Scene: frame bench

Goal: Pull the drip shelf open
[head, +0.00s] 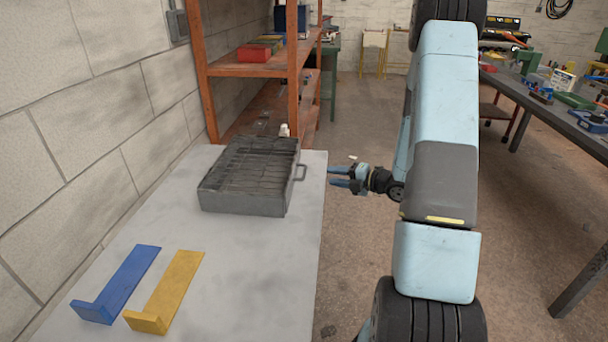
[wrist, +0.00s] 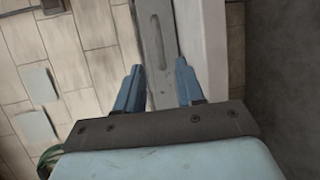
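The drip shelf is a dark grey box with a wire grid on top (head: 243,200), on the pale table. Its handle (head: 301,172) sticks out from its right side. My gripper (head: 332,177) is just past the table's right edge, pointing left toward the handle with a visible gap between them. Its two blue fingers are apart and nothing shows held. In the wrist view the fingers (wrist: 160,68) are also spread, with a grey strip beyond them; I cannot tell whether that strip belongs to the shelf.
The pale table (head: 240,285) carries a blue bracket (head: 125,280) and a yellow bracket (head: 172,290) at the front left. A brick wall (head: 85,110) runs along the left. An orange rack (head: 250,70) stands behind the shelf. Bare floor lies right of the table.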

